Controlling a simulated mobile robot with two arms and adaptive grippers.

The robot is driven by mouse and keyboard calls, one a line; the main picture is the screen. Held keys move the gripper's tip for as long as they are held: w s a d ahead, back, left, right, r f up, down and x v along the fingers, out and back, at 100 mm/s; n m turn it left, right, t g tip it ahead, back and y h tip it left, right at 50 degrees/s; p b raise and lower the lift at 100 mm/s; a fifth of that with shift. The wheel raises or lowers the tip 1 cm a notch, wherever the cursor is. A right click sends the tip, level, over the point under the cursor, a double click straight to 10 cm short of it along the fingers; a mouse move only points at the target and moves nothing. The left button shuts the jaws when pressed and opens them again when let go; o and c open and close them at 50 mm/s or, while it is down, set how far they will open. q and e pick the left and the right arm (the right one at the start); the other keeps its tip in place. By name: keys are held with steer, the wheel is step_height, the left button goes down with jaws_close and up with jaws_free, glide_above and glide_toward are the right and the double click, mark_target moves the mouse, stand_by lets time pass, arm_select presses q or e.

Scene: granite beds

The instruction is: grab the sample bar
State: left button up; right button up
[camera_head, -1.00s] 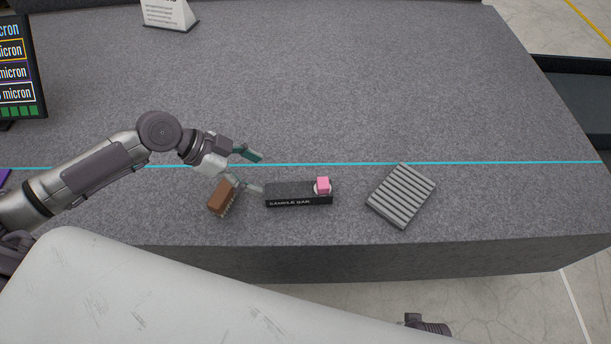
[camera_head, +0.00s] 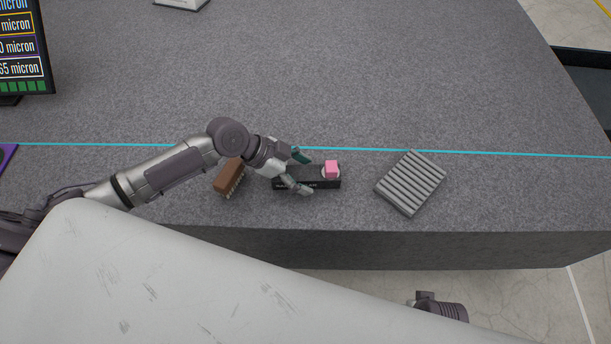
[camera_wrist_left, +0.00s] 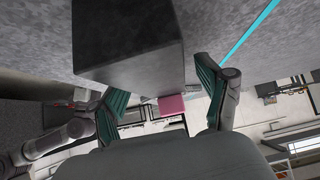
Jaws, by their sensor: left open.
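The sample bar (camera_head: 318,183) is a black block lying near the front edge of the grey bench. A pink cube (camera_head: 331,166) sits on a white round piece at its right end. My left gripper (camera_head: 305,173) is open over the bar's left part, one finger on the far side and one on the near side. In the left wrist view the dark bar (camera_wrist_left: 130,55) shows between the spread green-padded fingers, with the pink cube (camera_wrist_left: 172,105) beyond. I cannot tell whether the fingers touch the bar. My right gripper is out of view.
A wooden brush (camera_head: 229,178) lies just left of the bar, close under my left arm. A grey ribbed block (camera_head: 410,183) lies to the right. A cyan line (camera_head: 480,153) crosses the bench behind them. A screen (camera_head: 20,50) stands far left. The bench behind is largely clear.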

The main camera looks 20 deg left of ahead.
arm_select(q)
steer(key=shift+w+d+f, duration=0.1)
steer(key=shift+d+f, duration=0.15)
jaws_close()
steer(key=shift+w+r, duration=0.1)
steer(key=shift+r, duration=0.05)
stand_by(0.4)
